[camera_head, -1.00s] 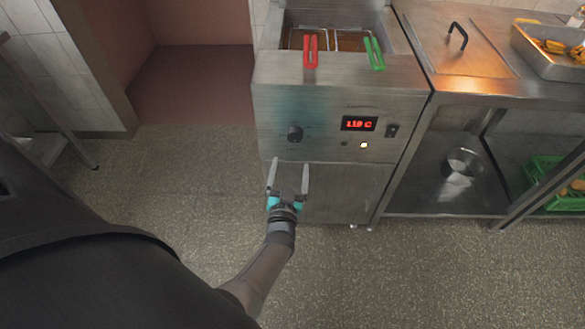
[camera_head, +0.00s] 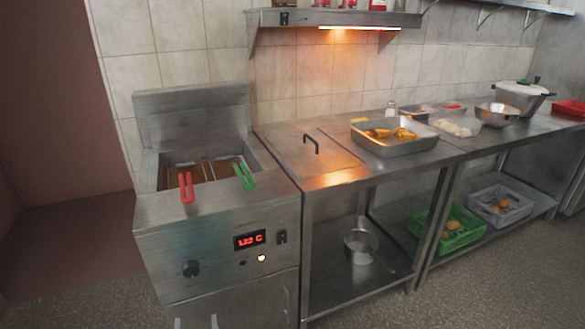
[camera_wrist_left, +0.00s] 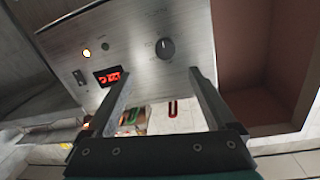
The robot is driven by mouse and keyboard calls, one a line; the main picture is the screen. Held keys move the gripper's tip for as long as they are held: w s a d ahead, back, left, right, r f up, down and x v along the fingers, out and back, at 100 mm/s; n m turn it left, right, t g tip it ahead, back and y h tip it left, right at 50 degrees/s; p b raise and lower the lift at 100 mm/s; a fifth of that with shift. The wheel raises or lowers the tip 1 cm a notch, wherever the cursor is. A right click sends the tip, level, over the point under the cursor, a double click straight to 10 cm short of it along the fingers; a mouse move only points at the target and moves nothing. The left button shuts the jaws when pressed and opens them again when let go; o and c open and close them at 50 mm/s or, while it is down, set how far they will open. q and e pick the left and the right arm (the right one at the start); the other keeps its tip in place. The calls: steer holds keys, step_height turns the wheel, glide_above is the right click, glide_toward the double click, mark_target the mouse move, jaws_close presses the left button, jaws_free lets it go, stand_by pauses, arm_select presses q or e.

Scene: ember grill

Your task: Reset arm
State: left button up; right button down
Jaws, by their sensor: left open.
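My left gripper (camera_head: 196,322) shows only by its two fingertips at the bottom edge of the head view, in front of the fryer's lower door. In the left wrist view its fingers (camera_wrist_left: 162,73) are spread apart with nothing between them. The steel fryer (camera_head: 225,222) fills the view beyond them, with its knob (camera_wrist_left: 166,48) and lit red display (camera_wrist_left: 108,77). My left arm behind the fingertips is out of the head view. My right gripper is not in view.
Fryer baskets with a red handle (camera_head: 186,187) and a green handle (camera_head: 244,176) sit in the fryer. A steel counter (camera_head: 335,180) adjoins on the right, holding a food tray (camera_head: 395,150). A pot (camera_head: 361,246) and green crate (camera_head: 446,246) stand below. Floor shows at lower right.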

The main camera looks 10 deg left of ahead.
arm_select(q)
steer(key=s+d+f+m+g+h, duration=0.2)
steer(key=s+d+f+g+h, duration=0.25)
steer(key=s+f, duration=0.45)
steer(key=s+d+f+m+g+h, duration=0.25)
steer(key=s+d+f, duration=0.25)
steer(key=s+f, duration=0.45)
steer(key=s+f+g, duration=0.4)
steer(key=s, duration=0.6)
steer(key=s+f+g, duration=0.3)
steer(key=s+f, duration=0.1)
steer(key=s, duration=0.6)
steer(key=shift+s+a+f+m+g, duration=0.2)
steer(key=shift+s+f+m+g, duration=0.15)
steer(key=shift+s+g, duration=0.05)
